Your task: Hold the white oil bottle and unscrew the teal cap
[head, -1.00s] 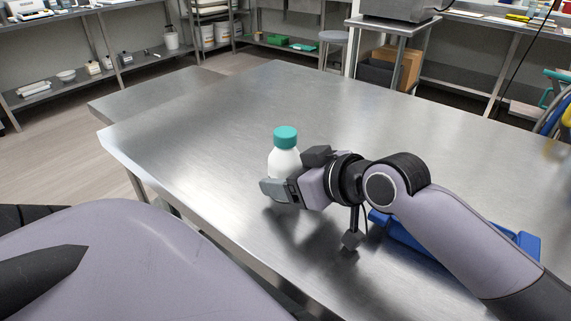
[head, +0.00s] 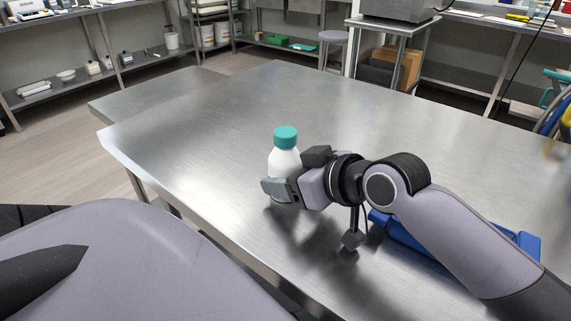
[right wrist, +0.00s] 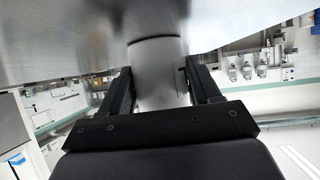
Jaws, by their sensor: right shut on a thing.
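The white bottle (head: 283,161) stands upright on the steel table, with the teal cap (head: 285,138) on its top. My right gripper (head: 279,187) is shut on the bottle's lower body from the right, below the cap. In the right wrist view the white bottle (right wrist: 156,72) sits between the two dark fingers (right wrist: 160,88); the cap does not show there. The lower part of the bottle is partly hidden by the gripper in the head view. My left gripper is not in view.
The steel table (head: 220,130) is mostly clear around the bottle. A blue tray (head: 527,243) lies behind my right arm, partly hidden. The table's front left edge (head: 170,195) runs close to my body. A stool (head: 333,38) and shelves stand beyond.

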